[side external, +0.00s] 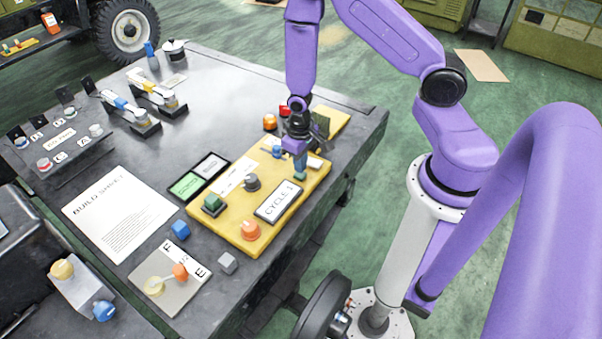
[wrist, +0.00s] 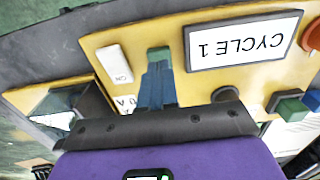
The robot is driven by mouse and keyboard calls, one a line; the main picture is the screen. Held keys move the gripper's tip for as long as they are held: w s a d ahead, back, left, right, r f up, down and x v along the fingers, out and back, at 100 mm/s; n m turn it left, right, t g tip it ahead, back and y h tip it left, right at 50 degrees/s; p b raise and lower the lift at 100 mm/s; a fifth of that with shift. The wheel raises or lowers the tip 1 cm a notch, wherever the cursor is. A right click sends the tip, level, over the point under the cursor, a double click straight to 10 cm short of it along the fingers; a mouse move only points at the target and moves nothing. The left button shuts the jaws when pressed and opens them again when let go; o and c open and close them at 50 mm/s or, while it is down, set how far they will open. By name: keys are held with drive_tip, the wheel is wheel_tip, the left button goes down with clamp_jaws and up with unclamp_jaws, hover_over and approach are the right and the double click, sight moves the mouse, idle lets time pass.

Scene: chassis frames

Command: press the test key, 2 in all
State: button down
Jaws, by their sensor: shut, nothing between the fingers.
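The yellow control panel (side external: 237,235) lies on the dark table, with a white display (side external: 279,201) reading "CYCLE 1". My gripper (side external: 299,166) is shut and empty, pointing down over the panel's right part. Its blue fingers also show in the wrist view (wrist: 158,82). A teal-green block (wrist: 159,54) shows right at the fingertips; I cannot tell whether they touch it. A green key (side external: 213,202) in a dark housing sits at the panel's left end. No label reading "test" is legible, so I cannot tell which key is the test key.
A framed green-and-grey plate (side external: 187,184), a blue cube (side external: 181,229) and a build sheet (side external: 120,212) lie to the left.

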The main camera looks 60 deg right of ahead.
drive_tip(key=shift+f, duration=1.05)
drive_tip(key=shift+r, duration=1.1)
drive_tip(key=shift+r, duration=2.5)
